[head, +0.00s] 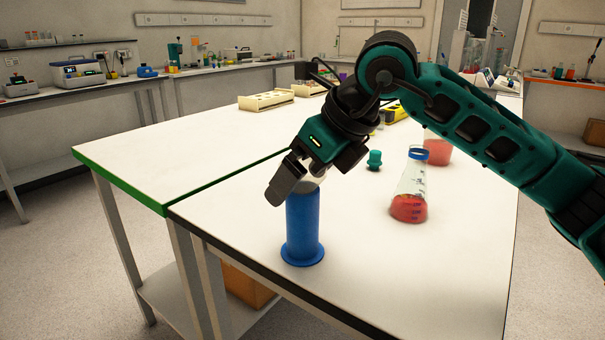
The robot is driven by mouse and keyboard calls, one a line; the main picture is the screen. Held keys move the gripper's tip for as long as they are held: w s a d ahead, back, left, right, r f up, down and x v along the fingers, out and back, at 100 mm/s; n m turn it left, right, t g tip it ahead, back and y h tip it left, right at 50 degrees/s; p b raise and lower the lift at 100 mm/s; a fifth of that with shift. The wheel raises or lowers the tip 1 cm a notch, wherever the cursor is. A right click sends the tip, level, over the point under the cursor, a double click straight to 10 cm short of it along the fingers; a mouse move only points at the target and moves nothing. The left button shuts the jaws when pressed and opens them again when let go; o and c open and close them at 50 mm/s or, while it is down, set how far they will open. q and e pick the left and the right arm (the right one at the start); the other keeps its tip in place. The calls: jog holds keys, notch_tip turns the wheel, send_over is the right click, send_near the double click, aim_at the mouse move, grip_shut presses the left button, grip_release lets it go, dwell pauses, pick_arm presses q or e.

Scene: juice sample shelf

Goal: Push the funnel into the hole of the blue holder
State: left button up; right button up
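The blue holder (302,228) is an upright cylinder with a flared base, standing near the front edge of the white table. A pale, translucent piece that looks like the funnel (312,184) shows at its top, mostly hidden by my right gripper (297,180). How far the funnel sits in the hole is hidden. My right gripper comes in from the right and points down at the holder's top. One dark finger covers the left side of the funnel; the grip itself is hidden. My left gripper is not in view.
A flask (410,190) with red liquid stands right of the holder, with a red-filled container (438,150) behind it. A small teal cap-like object (375,159) is behind the holder. Cream racks (266,100) lie farther back. The table left of the holder is clear.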

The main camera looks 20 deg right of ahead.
jog(key=p+v, duration=0.1)
jog(key=v, duration=1.1)
jog(key=shift+s+d+r, duration=0.2)
jog(key=shift+s+r, duration=0.05)
jog(key=shift+s, duration=0.1)
